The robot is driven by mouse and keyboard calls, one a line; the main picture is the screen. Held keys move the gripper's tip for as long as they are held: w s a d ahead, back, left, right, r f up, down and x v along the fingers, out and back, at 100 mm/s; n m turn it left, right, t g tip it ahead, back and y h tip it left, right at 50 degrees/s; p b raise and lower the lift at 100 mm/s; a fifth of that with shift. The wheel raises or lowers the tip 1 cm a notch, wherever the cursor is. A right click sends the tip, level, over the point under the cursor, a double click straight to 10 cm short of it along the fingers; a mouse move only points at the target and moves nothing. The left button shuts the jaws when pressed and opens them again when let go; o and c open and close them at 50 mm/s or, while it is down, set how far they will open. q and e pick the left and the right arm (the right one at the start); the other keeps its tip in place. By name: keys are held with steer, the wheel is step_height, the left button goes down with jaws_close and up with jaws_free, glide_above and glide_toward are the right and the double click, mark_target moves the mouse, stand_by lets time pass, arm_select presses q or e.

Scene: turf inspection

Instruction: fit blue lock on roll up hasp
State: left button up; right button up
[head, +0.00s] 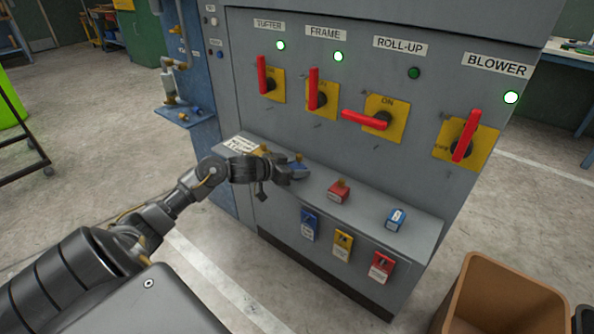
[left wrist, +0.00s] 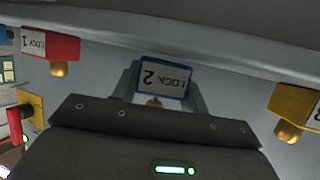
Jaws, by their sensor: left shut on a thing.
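The blue lock (left wrist: 162,78), labelled LOCK 2, sits between the two fingers of my left gripper (left wrist: 158,92) in the left wrist view. In the head view my left gripper (head: 292,170) is shut on this blue lock (head: 299,167) at the shelf; whether the lock touches the shelf is unclear. The ROLL-UP switch (head: 380,119) has its red handle lying sideways on a yellow plate, and its lamp (head: 414,73) is dark. A small grey part, perhaps the hasp (head: 364,92), shows at that plate's upper left.
A red lock (head: 338,191) and a blue block with a white label (head: 396,219) stand on the shelf (head: 425,225). A yellow lock (left wrist: 293,105) is in the wrist view. Several tags hang below the shelf. A brown bin (head: 500,300) stands at front right.

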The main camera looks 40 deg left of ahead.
mark_target(296, 166)
arm_select(q)
step_height(296, 166, up, 4)
steer(key=shift+s+f+p, duration=0.15)
steer(key=shift+f+p, duration=0.1)
steer(key=shift+p, duration=0.2)
steer(key=s+r+p, duration=0.3)
steer(key=s+r, duration=0.6)
steer(key=s, duration=0.4)
steer(key=shift+s+d, duration=0.2)
steer(key=shift+s, duration=0.15)
arm_select(e)
step_height(296, 166, down, 10)
steer(key=s, duration=0.3)
steer(key=shift+d+g, duration=0.3)
steer(key=shift+d, duration=0.1)
